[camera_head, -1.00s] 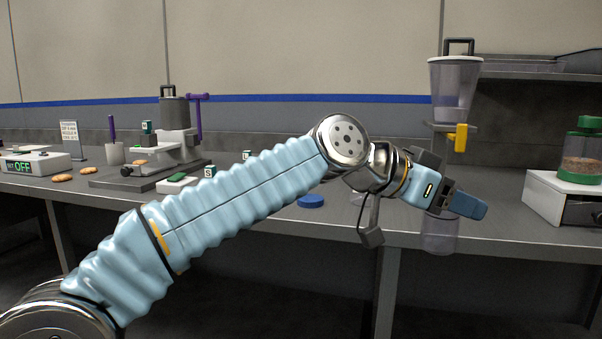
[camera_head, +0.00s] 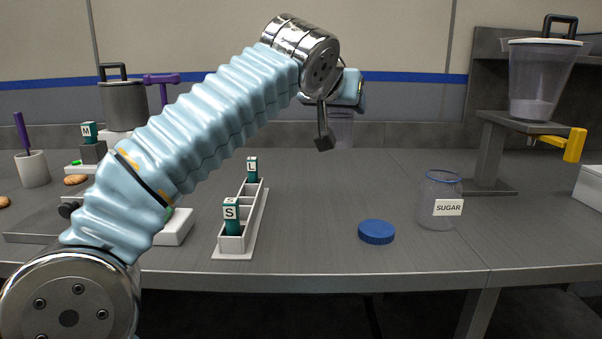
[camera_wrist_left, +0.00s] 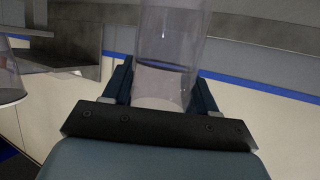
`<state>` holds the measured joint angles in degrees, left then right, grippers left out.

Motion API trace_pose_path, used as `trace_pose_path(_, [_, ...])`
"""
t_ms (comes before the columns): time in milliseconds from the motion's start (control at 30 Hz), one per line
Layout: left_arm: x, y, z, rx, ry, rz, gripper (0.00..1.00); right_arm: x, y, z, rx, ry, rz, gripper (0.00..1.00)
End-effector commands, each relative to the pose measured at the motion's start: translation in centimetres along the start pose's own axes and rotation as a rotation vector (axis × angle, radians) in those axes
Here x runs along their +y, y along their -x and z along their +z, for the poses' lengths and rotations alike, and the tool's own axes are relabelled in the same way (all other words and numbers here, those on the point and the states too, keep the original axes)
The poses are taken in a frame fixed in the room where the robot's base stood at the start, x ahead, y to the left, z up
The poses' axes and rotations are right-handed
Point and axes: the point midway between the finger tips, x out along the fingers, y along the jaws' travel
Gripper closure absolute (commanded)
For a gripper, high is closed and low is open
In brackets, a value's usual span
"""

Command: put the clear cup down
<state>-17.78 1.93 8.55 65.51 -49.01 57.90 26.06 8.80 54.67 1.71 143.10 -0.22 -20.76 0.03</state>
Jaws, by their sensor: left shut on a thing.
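The clear cup (camera_wrist_left: 170,45) stands between the two fingers of my left gripper (camera_wrist_left: 161,88) in the left wrist view. The fingers are shut on its sides. In the head view, my left gripper (camera_head: 348,96) is beyond the bent arm, towards the back of the workbench. Part of the clear cup (camera_head: 341,130) shows just below it. The wrist hides much of the cup and the fingertips. I cannot tell whether the cup's base touches the bench. My right gripper is not in view.
A sugar jar (camera_head: 439,205) and a blue lid (camera_head: 376,232) stand front right of the cup. A white rack (camera_head: 236,243) with S and L blocks is front left. A hopper dispenser (camera_head: 540,80) with a yellow lever is at right. The middle bench (camera_head: 330,190) is clear.

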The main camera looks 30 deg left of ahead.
Motion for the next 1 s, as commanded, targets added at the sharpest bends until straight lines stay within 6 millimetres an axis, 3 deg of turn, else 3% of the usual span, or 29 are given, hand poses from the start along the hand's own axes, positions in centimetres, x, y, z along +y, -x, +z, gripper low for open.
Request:
trace_pose_path(167, [-2.5,-2.6,0.3,-0.005,0.005,-0.017,0.73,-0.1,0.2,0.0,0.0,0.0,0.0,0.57])
trace_pose_path(367, [-6.4,-7.4,0.9,-0.005,0.006,-0.016,0.73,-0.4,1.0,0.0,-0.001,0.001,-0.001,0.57])
trace_pose_path(500, [-7.9,-10.3,3.1,-0.005,0.003,-0.013,0.73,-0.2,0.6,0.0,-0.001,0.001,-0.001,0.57])
trace_pose_path(767, [-9.2,-12.5,4.7,-0.001,0.003,-0.01,0.73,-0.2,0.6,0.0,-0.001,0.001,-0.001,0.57])
trace_pose_path(1000, [-9.6,-14.2,7.7,-0.002,0.002,-0.008,0.73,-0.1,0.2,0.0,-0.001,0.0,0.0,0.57])
